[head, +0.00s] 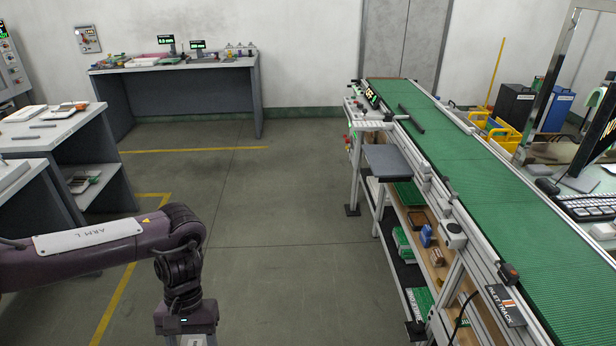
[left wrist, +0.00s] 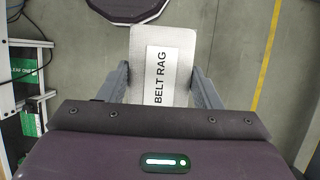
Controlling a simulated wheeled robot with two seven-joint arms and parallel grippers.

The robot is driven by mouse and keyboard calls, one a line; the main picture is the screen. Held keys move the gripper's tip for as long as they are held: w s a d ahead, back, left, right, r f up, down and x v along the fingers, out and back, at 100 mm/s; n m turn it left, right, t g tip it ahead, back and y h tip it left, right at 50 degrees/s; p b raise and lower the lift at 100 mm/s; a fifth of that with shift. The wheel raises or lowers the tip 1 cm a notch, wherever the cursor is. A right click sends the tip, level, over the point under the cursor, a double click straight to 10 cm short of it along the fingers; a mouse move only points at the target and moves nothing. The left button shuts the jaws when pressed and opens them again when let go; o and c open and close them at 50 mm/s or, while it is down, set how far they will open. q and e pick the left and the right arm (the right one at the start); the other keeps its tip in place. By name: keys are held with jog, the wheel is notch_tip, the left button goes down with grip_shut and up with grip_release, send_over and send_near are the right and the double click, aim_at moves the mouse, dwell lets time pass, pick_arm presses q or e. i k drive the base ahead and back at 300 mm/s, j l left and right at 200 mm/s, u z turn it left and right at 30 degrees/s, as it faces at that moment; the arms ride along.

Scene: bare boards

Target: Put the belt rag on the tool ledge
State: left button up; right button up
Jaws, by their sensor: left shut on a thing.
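The belt rag (left wrist: 163,36) is a pale, flat, rounded piece with a white label reading BELT RAG. It shows in the left wrist view, between the two fingers of my left gripper (left wrist: 159,70), which is shut on it. In the head view my left arm reaches in from the left and bends down at the bottom; its fingers and the rag are below the picture edge. A flat grey shelf (head: 393,162) on the near side of the conveyor looks like the tool ledge; its top looks bare. It lies to the right of and beyond my left arm. My right gripper is not in view.
The green conveyor (head: 480,175) runs along the right, with a lower shelf (head: 410,219) of boxes under it. A bench (head: 180,66) stands at the back wall and grey tables (head: 45,130) at the left. The floor between is clear.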

aim_at(382, 159)
jog(key=i+z, duration=0.1)
jog(key=i, duration=0.55)
jog(key=i+z, duration=0.15)
jog(key=i, duration=0.5)
jog(key=i+j+z, duration=0.1)
jog(key=i, duration=0.55)
jog(key=i+z, duration=0.35)
jog(key=z, duration=0.15)
jog(key=i+j+z, duration=0.15)
jog(key=i+z, duration=0.3)
jog(key=i+j+z, duration=0.25)
jog(key=z, duration=0.25)
